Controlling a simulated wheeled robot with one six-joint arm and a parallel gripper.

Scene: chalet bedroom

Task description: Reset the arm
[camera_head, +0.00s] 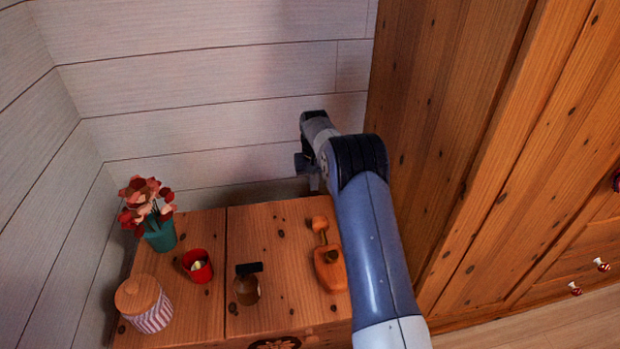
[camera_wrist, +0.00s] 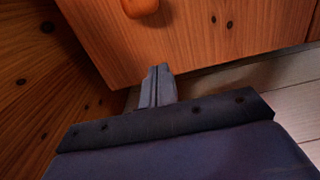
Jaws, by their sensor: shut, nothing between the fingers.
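My blue arm (camera_head: 365,235) reaches up and away over the right part of the wooden chest top. My gripper (camera_head: 303,168) is near the back edge of the chest top, in front of the white plank wall, and is partly hidden by my wrist. In the wrist view its two fingers (camera_wrist: 158,86) are together with nothing between them. They appear over the edge of the wood surface, and I cannot tell how high above it they are.
The chest top (camera_head: 215,300) holds a flower vase (camera_head: 160,234), a red cup (camera_head: 197,266), a striped jar (camera_head: 150,310), a dark-capped bottle (camera_head: 246,288) and an orange-brown wooden object (camera_head: 329,265). A tall wooden wardrobe (camera_head: 440,120) stands close on the right.

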